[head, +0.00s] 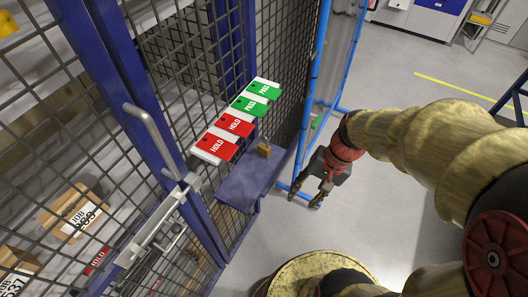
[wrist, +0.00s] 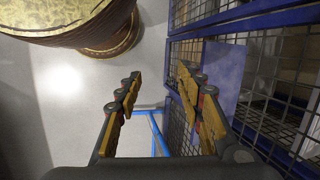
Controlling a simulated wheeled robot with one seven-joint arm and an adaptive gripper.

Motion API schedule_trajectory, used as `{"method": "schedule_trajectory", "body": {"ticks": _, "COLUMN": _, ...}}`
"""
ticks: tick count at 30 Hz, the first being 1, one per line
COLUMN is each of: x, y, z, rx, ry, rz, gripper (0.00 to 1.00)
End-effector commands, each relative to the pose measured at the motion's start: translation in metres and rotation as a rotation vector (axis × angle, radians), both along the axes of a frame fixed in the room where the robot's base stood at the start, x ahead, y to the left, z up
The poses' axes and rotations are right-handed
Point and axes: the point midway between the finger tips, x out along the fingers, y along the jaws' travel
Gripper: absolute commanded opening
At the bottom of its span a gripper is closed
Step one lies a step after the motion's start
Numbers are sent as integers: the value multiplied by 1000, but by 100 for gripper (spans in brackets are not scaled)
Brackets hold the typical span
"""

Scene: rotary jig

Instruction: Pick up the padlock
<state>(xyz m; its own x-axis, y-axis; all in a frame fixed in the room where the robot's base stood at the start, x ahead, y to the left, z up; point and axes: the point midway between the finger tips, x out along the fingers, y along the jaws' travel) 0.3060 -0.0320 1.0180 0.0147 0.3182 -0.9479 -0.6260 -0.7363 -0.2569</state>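The brass padlock (head: 264,150) with its shackle up sits at the back of the small blue shelf (head: 240,188) on the mesh cage. I cannot make it out in the wrist view. My gripper (head: 303,199) points down to the right of the shelf, apart from the padlock, with a blue tube frame close by. In the wrist view my gripper (wrist: 159,75) has its two yellow-padded fingers spread wide with nothing between them. A blue panel, which looks like the shelf, shows beyond the right finger (wrist: 222,72).
Red HOLD tags (head: 216,146) and green PASS tags (head: 257,92) hang on the mesh above the shelf. A door handle and latch (head: 155,225) stand out at left. A blue-framed panel (head: 314,90) rises behind my gripper. Grey floor (head: 270,235) is open below.

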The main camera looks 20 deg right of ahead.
Motion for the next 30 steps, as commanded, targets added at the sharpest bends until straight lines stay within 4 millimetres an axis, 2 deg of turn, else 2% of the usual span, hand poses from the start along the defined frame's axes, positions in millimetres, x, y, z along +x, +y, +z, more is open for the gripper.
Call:
{"method": "schedule_trajectory", "body": {"ticks": 1, "x": 3, "y": 4, "z": -22, "rx": 85, "ry": 57, "rz": -102, "gripper": 42}}
{"method": "schedule_trajectory", "body": {"ticks": 6, "x": 34, "y": 22, "z": -71, "rx": 393, "ry": 202, "rz": -504, "gripper": 42}}
{"method": "schedule_trajectory", "body": {"ticks": 9, "x": 63, "y": 24, "z": -94, "rx": 569, "ry": 267, "rz": -757, "gripper": 42}}
{"method": "schedule_trajectory", "body": {"ticks": 13, "x": 108, "y": 14, "z": -114, "rx": 770, "ry": 311, "rz": -1060, "gripper": 42}}
{"method": "schedule_trajectory", "body": {"ticks": 17, "x": 152, "y": -3, "z": -117, "rx": 919, "ry": 303, "rz": -1275, "gripper": 42}}
{"method": "schedule_trajectory", "body": {"ticks": 21, "x": 187, "y": -26, "z": -101, "rx": 1027, "ry": 252, "rz": -1404, "gripper": 42}}
{"method": "schedule_trajectory", "body": {"ticks": 25, "x": 200, "y": -33, "z": -94, "rx": 1080, "ry": 246, "rz": -1457, "gripper": 42}}
{"method": "schedule_trajectory", "body": {"ticks": 30, "x": 209, "y": -23, "z": -100, "rx": 1083, "ry": 258, "rz": -1459, "gripper": 42}}
